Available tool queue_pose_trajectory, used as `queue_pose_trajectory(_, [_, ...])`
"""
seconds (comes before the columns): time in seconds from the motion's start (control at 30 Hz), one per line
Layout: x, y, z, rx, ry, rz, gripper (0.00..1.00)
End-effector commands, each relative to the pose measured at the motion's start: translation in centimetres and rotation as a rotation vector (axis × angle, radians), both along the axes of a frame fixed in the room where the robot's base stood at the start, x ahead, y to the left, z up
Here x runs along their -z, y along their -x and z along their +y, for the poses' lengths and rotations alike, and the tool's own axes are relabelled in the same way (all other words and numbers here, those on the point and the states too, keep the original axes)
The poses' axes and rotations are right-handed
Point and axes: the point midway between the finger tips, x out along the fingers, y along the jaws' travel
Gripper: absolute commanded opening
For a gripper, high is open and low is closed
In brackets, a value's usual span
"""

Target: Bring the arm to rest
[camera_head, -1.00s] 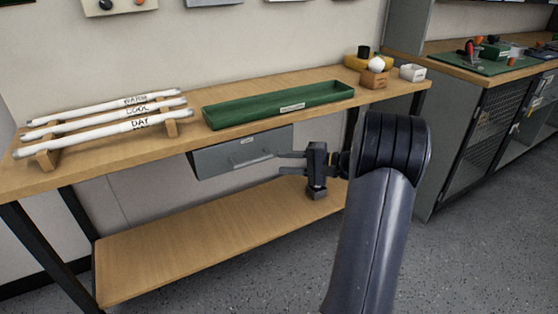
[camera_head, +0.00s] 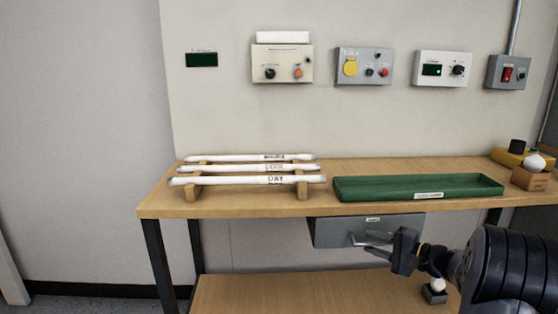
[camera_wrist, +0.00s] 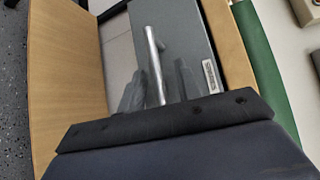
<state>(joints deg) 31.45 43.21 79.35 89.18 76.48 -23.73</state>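My gripper (camera_head: 372,239) is in front of the grey drawer (camera_head: 340,232) under the wooden workbench. Its two fingers are apart with nothing between them that I can see held. In the wrist view the fingers (camera_wrist: 160,88) point toward the grey drawer front (camera_wrist: 180,40). The drawer's bar handle (camera_wrist: 155,62) shows between them in that picture; I cannot tell whether they touch it. My dark arm reaches in from the lower right of the head view and hides part of the lower shelf.
The workbench (camera_head: 240,205) carries a rack of white tubes (camera_head: 245,181) and a green tray (camera_head: 420,187). A wooden block (camera_head: 530,180) stands right. A dark box with a white ball (camera_head: 435,293) is near the lower shelf (camera_head: 290,293). Control boxes hang on the wall. Left floor is clear.

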Motion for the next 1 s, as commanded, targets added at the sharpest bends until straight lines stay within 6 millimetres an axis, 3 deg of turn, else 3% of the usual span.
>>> queue_pose_trajectory(0.37, [0.0, 1.1, 0.2, 0.000, -0.001, 0.001, 0.32])
queue_pose_trajectory(0.73, [0.1, 0.2, 0.3, -0.001, 0.000, 0.000, 0.32])
queue_pose_trajectory(1.0, [-0.9, 3.0, -3.5, 0.006, 0.000, 0.001, 0.32])
